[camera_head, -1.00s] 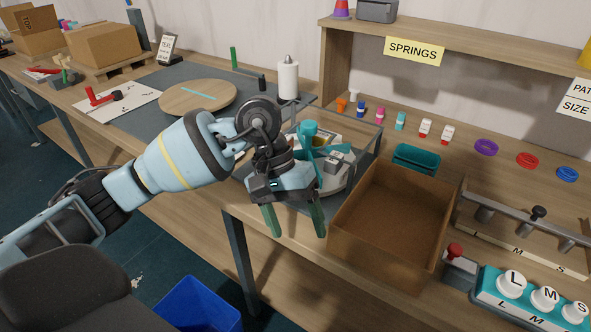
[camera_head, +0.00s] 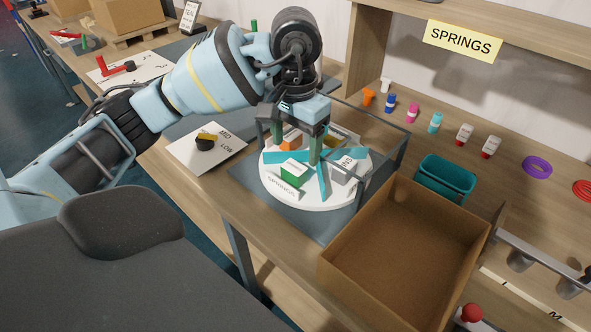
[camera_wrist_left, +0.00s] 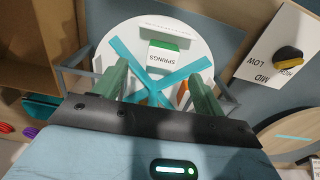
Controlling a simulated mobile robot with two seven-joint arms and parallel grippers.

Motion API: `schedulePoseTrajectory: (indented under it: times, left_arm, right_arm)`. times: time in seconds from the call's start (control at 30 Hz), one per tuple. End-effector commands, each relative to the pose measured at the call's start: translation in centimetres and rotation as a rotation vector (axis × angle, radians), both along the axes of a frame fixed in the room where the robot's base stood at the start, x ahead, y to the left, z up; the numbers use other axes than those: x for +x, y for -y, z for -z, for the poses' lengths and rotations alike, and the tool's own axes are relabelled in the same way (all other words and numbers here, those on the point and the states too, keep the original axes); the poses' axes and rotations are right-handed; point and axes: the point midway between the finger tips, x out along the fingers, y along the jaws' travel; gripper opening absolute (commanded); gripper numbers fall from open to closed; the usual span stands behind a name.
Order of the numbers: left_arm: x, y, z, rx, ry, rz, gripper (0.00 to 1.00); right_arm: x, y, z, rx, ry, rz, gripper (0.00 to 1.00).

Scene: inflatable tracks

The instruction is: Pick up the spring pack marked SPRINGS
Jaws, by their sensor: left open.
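The spring pack (camera_head: 294,172) is a small white box with a green top. It sits in the near compartment of a round white turntable (camera_head: 312,201) with teal cross dividers. In the left wrist view the pack (camera_wrist_left: 164,56) shows its SPRINGS lettering, just past and roughly between the fingertips. My left gripper (camera_head: 296,146) points down over the turntable, open and empty, with its green fingers apart. It also shows in the left wrist view (camera_wrist_left: 159,84). Whether a finger touches the dividers I cannot tell. My right gripper is not in view.
An orange pack (camera_head: 291,141) and a grey pack (camera_head: 346,166) sit in other compartments. A grey frame (camera_head: 385,165) stands around the turntable's right side. An open cardboard box (camera_head: 400,262) and a teal bin (camera_head: 445,178) are to the right. A dial board (camera_head: 208,148) lies left.

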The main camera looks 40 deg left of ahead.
Motion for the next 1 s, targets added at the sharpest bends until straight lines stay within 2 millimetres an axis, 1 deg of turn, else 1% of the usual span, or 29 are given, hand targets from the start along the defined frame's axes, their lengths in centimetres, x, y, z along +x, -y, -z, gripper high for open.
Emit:
schedulePoseTrajectory:
  times: [0.03,0.1,0.27,0.37,0.6,0.7,0.97,1.0]
  left_arm:
    - [-0.1,0.0,0.7,0.000,-0.004,0.000,0.71]
    - [0.0,0.0,1.3,0.000,-0.002,0.000,0.71]
    - [0.0,0.0,1.7,0.000,-0.001,0.000,0.71]
    - [-0.1,-0.1,2.4,-0.001,-0.002,-0.001,0.71]
    - [-0.1,-0.5,5.7,-0.001,-0.003,-0.002,0.71]
    - [-0.1,-0.5,6.5,0.000,-0.002,-0.002,0.71]
    - [-0.1,-0.4,6.8,-0.001,0.000,0.000,0.71]
    - [-0.1,-0.4,6.8,-0.001,0.000,0.000,0.68]
  right_arm:
    - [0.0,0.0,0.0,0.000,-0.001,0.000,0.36]
    - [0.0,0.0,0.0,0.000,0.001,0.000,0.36]
    - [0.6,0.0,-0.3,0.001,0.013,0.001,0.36]
    - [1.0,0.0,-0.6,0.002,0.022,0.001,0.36]
    - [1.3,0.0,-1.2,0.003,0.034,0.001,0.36]
    - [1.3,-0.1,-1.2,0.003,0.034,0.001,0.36]
    - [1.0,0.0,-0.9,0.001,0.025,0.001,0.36]
    - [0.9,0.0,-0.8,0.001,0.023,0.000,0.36]
